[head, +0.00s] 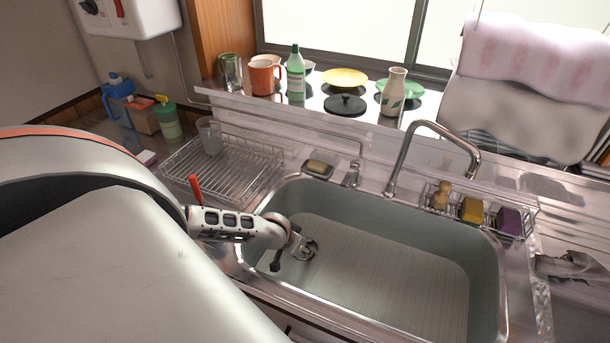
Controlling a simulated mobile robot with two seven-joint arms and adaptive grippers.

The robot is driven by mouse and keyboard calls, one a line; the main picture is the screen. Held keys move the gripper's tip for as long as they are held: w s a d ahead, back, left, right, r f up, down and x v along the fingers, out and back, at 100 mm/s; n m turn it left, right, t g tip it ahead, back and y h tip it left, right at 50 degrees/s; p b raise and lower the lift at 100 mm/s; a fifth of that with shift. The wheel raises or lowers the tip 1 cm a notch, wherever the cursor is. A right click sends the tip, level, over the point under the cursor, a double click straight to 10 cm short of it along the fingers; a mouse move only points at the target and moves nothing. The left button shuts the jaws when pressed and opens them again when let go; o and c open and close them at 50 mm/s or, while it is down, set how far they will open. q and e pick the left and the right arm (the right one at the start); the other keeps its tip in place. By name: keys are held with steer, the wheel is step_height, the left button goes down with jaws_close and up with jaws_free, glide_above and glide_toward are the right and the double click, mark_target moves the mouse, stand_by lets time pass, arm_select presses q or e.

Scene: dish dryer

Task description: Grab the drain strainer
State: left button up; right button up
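The drain strainer is hard to make out; a small round metal part (309,248) at the left end of the sink (400,270) may be it. My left gripper (284,257) is over the left end of the sink, right beside this part and overlapping it in the picture. One dark finger points down into the basin. The other finger is not clearly seen, so I cannot tell whether the gripper is open, shut or touching the part. My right gripper is not in view.
A wire dish rack (230,165) with a glass (210,136) stands left of the sink. The faucet (430,135) arches over its back edge. A wire caddy (490,215) holds a brush and sponges at the right. The rest of the basin is clear.

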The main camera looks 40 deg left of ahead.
arm_select(q)
steer(key=shift+x, duration=1.25)
steer(key=shift+r, duration=0.1)
jaws_close()
steer(key=shift+r, duration=0.1)
